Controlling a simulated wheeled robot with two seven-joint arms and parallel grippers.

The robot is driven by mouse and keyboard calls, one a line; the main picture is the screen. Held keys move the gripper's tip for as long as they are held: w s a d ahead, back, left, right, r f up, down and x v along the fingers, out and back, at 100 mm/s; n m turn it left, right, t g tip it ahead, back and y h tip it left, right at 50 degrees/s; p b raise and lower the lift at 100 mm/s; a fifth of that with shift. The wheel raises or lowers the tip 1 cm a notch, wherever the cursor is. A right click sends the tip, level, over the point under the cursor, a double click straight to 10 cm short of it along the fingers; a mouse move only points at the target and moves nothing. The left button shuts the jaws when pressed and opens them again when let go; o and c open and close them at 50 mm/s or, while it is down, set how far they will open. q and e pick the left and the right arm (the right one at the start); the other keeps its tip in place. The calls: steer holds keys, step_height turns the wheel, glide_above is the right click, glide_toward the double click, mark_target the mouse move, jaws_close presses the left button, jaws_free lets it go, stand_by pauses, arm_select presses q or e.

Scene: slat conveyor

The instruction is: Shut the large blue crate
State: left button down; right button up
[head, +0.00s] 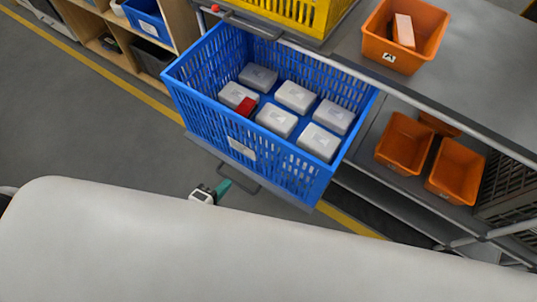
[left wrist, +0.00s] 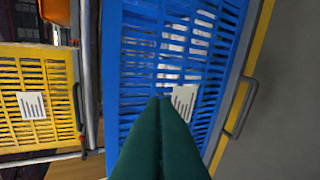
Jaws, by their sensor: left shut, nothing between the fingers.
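The large blue crate (head: 208,122) is pulled out from under the bench on a grey sliding shelf (head: 203,143). It holds several grey-white boxes and a red block. A dark bar handle (head: 238,180) is on the shelf's front edge. My left gripper (head: 225,185) is shut and empty beside the handle; I cannot tell if it touches it. In the left wrist view the closed green fingertips (left wrist: 166,99) point at the blue crate's slotted wall (left wrist: 135,60), over its white label (left wrist: 184,101). The handle (left wrist: 240,107) shows to their right. My right gripper is not in view.
A yellow crate (head: 290,10) and an orange bin (head: 390,50) stand on the grey bench (head: 480,70). Orange bins (head: 404,143) and a dark crate sit on the shelf below. A wooden shelf (head: 88,25) is at upper left. The floor left of the crate is clear.

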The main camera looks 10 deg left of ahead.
arm_select(q)
step_height(320, 180, up, 4)
steer(key=d+m+h, duration=0.1)
steer(key=d+m, duration=0.1)
steer(key=t+p, duration=0.1)
steer(key=p, duration=0.3)
glide_toward(268, 140)
steer(key=x, duration=0.5)
steer(key=shift+w+f, duration=0.25)
steer(key=shift+w, duration=0.05)
steer(key=shift+w+d+f, duration=0.15)
steer(key=shift+w+d, duration=0.05)
steer(key=shift+w, duration=0.3)
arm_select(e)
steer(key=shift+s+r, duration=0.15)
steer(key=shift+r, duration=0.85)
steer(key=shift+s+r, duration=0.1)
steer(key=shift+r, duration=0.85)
